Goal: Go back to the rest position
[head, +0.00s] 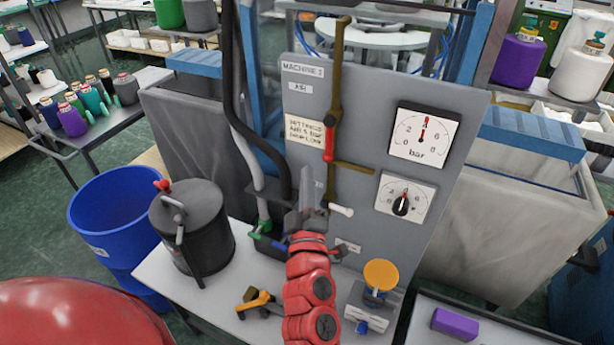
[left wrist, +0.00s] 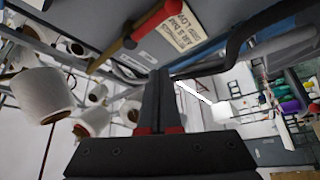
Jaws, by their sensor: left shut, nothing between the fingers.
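My left gripper (head: 308,178) is in front of the lower part of the grey machine panel (head: 455,110), its fingers pointing up in the head view. In the left wrist view the gripper's dark fingers (left wrist: 160,85) are together with nothing between them. My red left arm reaches up from the bottom of the head view. The gripper hides part of the panel and the lower pipework; whether it touches anything there I cannot tell. My right gripper is not in view.
A dark lidded pot (head: 205,240) and a yellow disc (head: 381,275) stand beside my arm. A blue bin (head: 115,225) is at left.

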